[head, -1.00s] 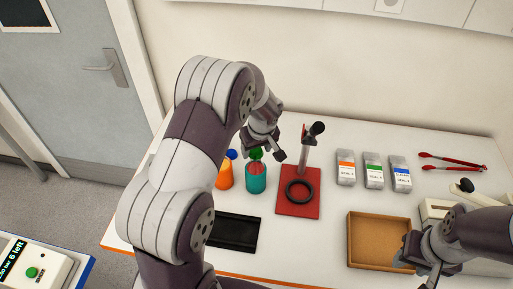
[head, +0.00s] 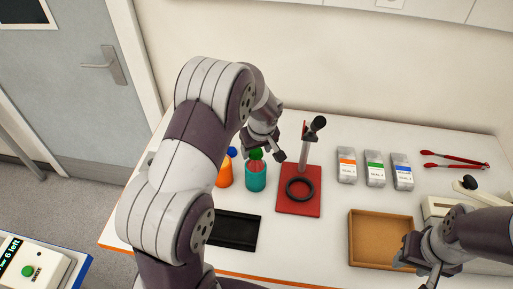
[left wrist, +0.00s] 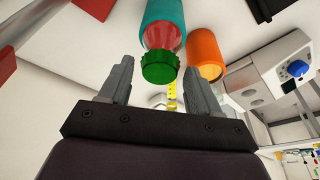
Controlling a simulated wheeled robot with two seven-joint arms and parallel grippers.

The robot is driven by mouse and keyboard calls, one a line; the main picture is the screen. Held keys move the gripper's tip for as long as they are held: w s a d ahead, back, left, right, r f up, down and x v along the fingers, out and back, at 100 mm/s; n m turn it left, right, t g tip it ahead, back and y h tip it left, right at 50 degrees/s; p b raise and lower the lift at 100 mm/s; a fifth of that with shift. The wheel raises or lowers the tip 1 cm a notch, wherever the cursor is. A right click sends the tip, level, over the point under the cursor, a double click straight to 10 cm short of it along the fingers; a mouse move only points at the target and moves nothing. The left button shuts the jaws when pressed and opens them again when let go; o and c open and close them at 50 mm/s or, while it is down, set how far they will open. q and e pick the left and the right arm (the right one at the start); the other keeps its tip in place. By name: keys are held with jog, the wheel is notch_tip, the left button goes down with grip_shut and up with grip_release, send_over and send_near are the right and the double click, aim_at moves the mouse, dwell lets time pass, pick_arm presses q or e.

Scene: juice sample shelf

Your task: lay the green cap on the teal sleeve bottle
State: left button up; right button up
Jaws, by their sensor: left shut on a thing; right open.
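The teal sleeve bottle (head: 256,178) stands upright on the bench, with red showing above its sleeve. The green cap (head: 256,154) is at its top, below my left gripper (head: 265,152). In the left wrist view the green cap (left wrist: 160,68) lines up with the red neck of the teal sleeve bottle (left wrist: 164,14), between the fingers of my left gripper (left wrist: 157,82). My left gripper is shut on the cap. Whether the cap touches the bottle's mouth I cannot tell. My right gripper (head: 424,270) is open and empty at the lower right.
An orange bottle (head: 224,175) with a blue cap stands close left of the teal one. A red stand (head: 298,205) with a black ring is to the right. A black tray (head: 236,231), a wooden tray (head: 382,240), several labelled packets (head: 374,170) and red tongs (head: 452,160) lie around.

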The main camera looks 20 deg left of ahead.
pick_arm(q)
jog(key=o, duration=1.1)
